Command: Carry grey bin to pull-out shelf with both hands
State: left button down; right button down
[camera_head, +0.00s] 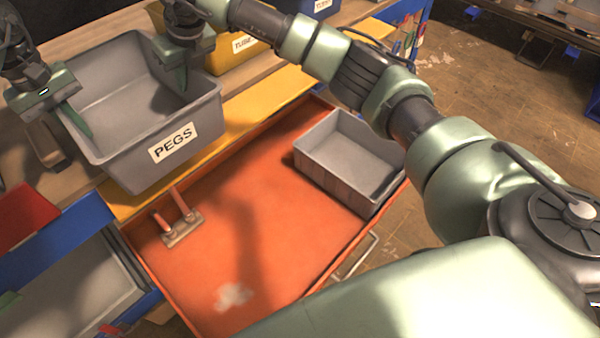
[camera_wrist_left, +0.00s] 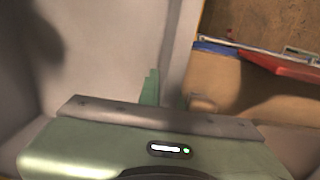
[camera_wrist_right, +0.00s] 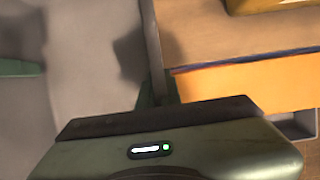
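The grey bin (camera_head: 118,165) labelled PEGS is at the left in the head view, upright and empty. It overlaps the yellow bench edge; a clear gap beneath it cannot be made out. My left gripper (camera_head: 70,146) is shut on its left wall, one finger inside and one outside. That wall also shows in the left wrist view (camera_wrist_left: 180,50). My right gripper (camera_head: 187,74) is shut on the opposite wall, which shows in the right wrist view (camera_wrist_right: 153,45); its outer finger is mostly hidden. The orange pull-out shelf (camera_head: 265,245) extends in front of the bench.
A smaller grey bin (camera_head: 330,180) stands on the shelf's far right. A small bracket with orange pegs (camera_head: 182,228) lies near its left edge. A yellow bin (camera_head: 232,55) is behind my right gripper. The shelf's middle is clear.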

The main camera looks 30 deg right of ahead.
aim_at(282, 199)
jog(key=k+l, duration=0.15)
jog(key=k, duration=0.4)
jog(key=k+l, duration=0.15)
jog(key=k, duration=0.35)
jog(key=l, duration=1.3)
